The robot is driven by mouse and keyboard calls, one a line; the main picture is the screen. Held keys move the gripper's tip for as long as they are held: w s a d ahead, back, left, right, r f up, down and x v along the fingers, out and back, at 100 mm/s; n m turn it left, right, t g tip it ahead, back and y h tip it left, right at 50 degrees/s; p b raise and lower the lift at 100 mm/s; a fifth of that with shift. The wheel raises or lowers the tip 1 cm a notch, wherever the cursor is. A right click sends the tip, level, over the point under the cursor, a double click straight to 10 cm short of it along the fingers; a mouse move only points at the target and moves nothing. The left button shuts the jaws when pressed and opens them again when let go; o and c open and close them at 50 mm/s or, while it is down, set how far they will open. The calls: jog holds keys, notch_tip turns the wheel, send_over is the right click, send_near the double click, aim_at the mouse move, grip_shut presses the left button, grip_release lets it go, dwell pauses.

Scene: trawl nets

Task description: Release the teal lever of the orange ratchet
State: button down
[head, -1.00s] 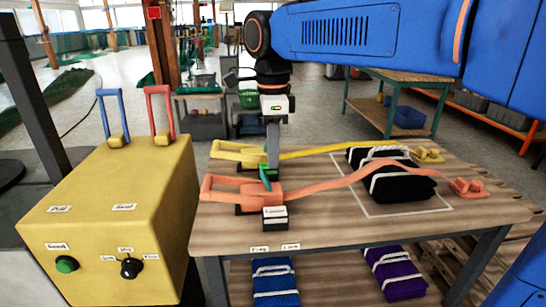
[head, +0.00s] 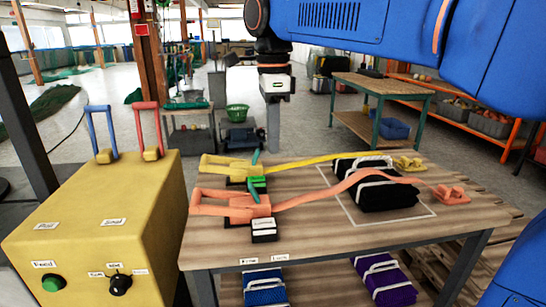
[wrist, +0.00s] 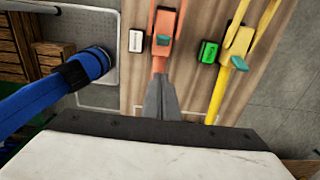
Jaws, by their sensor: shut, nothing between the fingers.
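The orange ratchet (head: 245,208) sits near the table's front left, its orange strap (head: 335,190) running right over a black bundle (head: 382,188). Its teal lever (head: 252,191) stands up from it, tilted; it also shows in the wrist view (wrist: 163,40). A white label block (head: 264,229) stands in front of the ratchet. The yellow ratchet (head: 225,169), with its own teal lever (head: 255,157) and a green block (wrist: 207,52), lies behind. My gripper (head: 273,150) is shut and empty. Its fingertips (wrist: 161,76) appear over the orange strap in the wrist view, apart from the lever.
A yellow control box (head: 95,225) with blue and red handles, a green button (head: 52,284) and a black knob (head: 120,285) stands left of the table (head: 330,237). Blue (head: 265,288) and purple (head: 385,281) bundles lie below the tabletop. A green-legged bench (head: 385,90) stands behind.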

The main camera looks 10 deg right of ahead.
jog(key=r, duration=0.4)
jog(key=shift+a+r, duration=0.2)
jog(key=shift+a, duration=0.15)
jog(key=s+d+f+n+t, duration=0.2)
jog(key=s+d+f+n, duration=0.7)
jog(key=f, duration=0.5)
jog(key=s+d+f+n+t, duration=0.2)
jog(key=s+d+f+n, duration=0.7)
jog(key=f, duration=0.6)
jog(key=s+d, duration=0.2)
jog(key=d, duration=0.1)
jog(key=shift+t, duration=0.4)
jog(key=shift+w+r, duration=0.1)
jog(key=shift+r, duration=0.05)
